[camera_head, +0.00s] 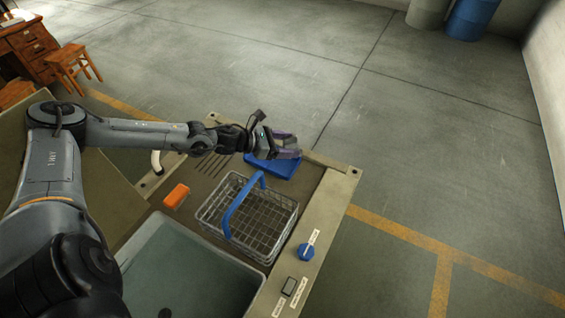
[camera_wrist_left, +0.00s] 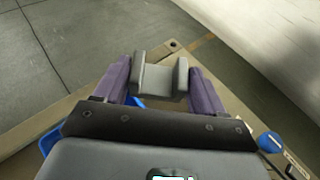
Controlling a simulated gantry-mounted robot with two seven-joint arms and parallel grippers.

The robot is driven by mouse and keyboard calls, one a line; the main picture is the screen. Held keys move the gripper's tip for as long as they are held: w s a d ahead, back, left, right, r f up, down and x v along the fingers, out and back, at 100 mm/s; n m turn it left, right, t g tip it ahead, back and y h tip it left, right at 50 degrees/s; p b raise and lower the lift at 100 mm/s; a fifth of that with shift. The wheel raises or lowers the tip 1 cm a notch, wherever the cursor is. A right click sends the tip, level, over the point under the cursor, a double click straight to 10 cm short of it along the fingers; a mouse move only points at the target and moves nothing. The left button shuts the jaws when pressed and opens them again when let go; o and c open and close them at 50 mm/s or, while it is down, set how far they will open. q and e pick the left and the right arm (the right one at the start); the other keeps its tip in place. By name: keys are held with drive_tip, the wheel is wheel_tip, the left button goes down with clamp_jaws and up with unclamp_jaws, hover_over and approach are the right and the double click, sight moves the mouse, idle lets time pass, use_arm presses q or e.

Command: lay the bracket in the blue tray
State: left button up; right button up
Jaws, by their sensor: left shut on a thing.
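My left gripper (camera_head: 287,147) reaches in from the left and hangs over the blue tray (camera_head: 282,168) at the far end of the bench. In the left wrist view its two purple fingers (camera_wrist_left: 163,82) are shut on the grey U-shaped bracket (camera_wrist_left: 162,80), one finger on each side. In the head view the bracket is hard to make out at the fingers. The tray is partly covered by the gripper; in the left wrist view a bit of its blue rim (camera_wrist_left: 48,139) shows at the lower left. My right gripper is not in view.
A wire basket (camera_head: 262,238) with a blue handle stands nearer on the bench. An orange block (camera_head: 176,196) lies left of it. A blue knob (camera_head: 306,252) and a switch (camera_head: 289,286) are on the bench's right edge. A glassy basin (camera_head: 190,275) is at the front.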

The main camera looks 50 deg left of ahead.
use_arm(q)
drive_tip(key=s+a+f+b, duration=0.1)
drive_tip(key=a+f, duration=0.2)
drive_tip(key=a, duration=0.1)
drive_tip(key=s+a+f+b, duration=0.1)
drive_tip(key=a+f+b, duration=0.1)
drive_tip(key=a, duration=0.3)
drive_tip(key=a+f+b, duration=0.1)
drive_tip(key=a+f, duration=0.4)
drive_tip(key=shift+s+a, duration=0.15)
drive_tip(key=shift+s, duration=0.25)
drive_tip(key=shift+f+b, duration=0.6)
drive_tip(key=shift+f, duration=1.35)
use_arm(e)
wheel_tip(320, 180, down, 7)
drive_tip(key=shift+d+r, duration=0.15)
